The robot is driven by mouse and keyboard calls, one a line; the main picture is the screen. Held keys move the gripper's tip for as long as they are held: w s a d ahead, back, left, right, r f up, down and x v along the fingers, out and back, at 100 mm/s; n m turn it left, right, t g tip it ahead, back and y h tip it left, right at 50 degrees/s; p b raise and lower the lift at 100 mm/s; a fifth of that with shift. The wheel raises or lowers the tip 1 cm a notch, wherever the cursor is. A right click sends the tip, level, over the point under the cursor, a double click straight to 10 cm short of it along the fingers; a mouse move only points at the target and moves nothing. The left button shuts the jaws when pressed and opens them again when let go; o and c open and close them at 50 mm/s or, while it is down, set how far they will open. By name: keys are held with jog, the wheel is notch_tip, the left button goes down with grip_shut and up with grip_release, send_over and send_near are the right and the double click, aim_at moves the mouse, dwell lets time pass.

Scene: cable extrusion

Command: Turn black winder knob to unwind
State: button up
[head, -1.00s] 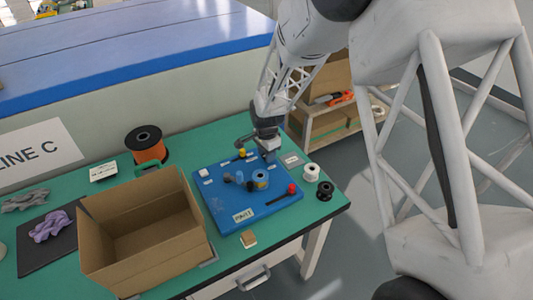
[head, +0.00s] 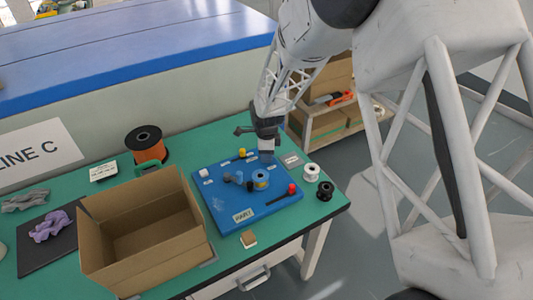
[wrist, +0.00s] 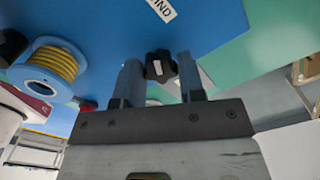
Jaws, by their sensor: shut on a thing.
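The black winder knob (wrist: 160,66) is a lobed knob with a white mark on its face, on the blue board (head: 222,212). In the wrist view it sits between the two fingers of my gripper (wrist: 160,76), which is shut on it. In the head view my gripper (head: 267,157) points down at the board's far right part and hides the knob. A light blue spool with yellow cable (wrist: 52,65) is on the board beside the gripper; it also shows in the head view (head: 261,179).
An open cardboard box (head: 145,262) stands left of the board. A white spool (head: 311,172) and a black spool (head: 325,190) stand at its right. A red-ended black handle (head: 280,195) lies on the board. An orange spool (head: 150,150) stands behind.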

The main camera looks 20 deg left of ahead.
jog(key=shift+r, duration=0.1)
jog(key=o, duration=0.9)
jog(key=shift+c, duration=0.2)
jog(key=shift+r, duration=3.9)
